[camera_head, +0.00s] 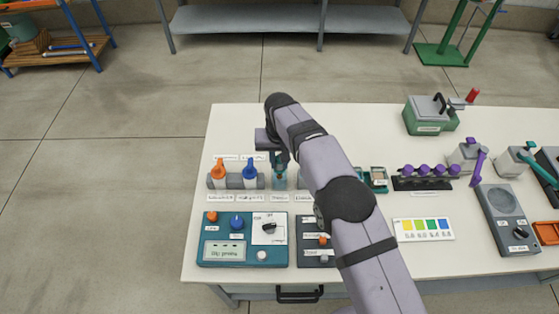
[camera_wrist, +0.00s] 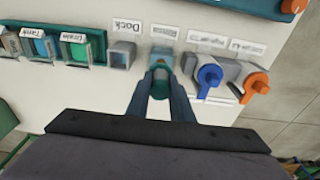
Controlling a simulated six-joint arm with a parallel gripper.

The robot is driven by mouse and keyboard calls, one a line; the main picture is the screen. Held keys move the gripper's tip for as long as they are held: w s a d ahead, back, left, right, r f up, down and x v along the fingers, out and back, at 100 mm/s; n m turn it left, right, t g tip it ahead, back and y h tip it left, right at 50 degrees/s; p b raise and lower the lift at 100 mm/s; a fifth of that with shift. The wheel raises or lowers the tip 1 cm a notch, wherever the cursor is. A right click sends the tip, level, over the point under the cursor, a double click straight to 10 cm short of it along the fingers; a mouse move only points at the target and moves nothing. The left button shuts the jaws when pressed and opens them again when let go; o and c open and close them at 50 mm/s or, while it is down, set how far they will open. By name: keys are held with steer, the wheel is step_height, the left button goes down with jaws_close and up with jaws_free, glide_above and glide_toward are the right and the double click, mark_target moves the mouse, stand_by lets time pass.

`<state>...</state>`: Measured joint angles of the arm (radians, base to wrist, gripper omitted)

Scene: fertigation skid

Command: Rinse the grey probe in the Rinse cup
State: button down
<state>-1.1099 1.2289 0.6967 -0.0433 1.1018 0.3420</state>
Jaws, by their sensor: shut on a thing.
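My gripper (camera_wrist: 160,80) is shut, with its two dark fingers close together over the Rinse place; it also shows in the head view (camera_head: 279,157). The grey probe is mostly hidden between the fingers, and only a small teal-grey piece shows there. The Rinse cup (camera_head: 279,182) is a small teal, glassy cup directly below the fingers, to the right of the blue-topped bottle. I cannot tell how deep the probe's tip is in the cup. The grey Dock (camera_wrist: 122,55) beside it looks empty in the wrist view.
A teal control box (camera_head: 240,252) lies in front. Teal-framed labelled slots (camera_wrist: 80,48) are past the Dock. Purple-topped vials (camera_head: 425,170) stand farther right.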

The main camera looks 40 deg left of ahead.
steer(key=shift+f, duration=0.1)
steer(key=shift+f+b, duration=0.55)
steer(key=shift+f, duration=0.15)
steer(key=shift+r, duration=0.1)
steer(key=shift+r+p, duration=0.45)
steer(key=shift+r, duration=0.25)
steer(key=shift+f, duration=0.15)
steer(key=shift+f+b, duration=0.55)
steer(key=shift+f, duration=0.1)
steer(key=shift+r, duration=0.15)
steer(key=shift+r+p, duration=0.5)
steer(key=shift+r, duration=0.15)
steer(key=shift+f, duration=0.2)
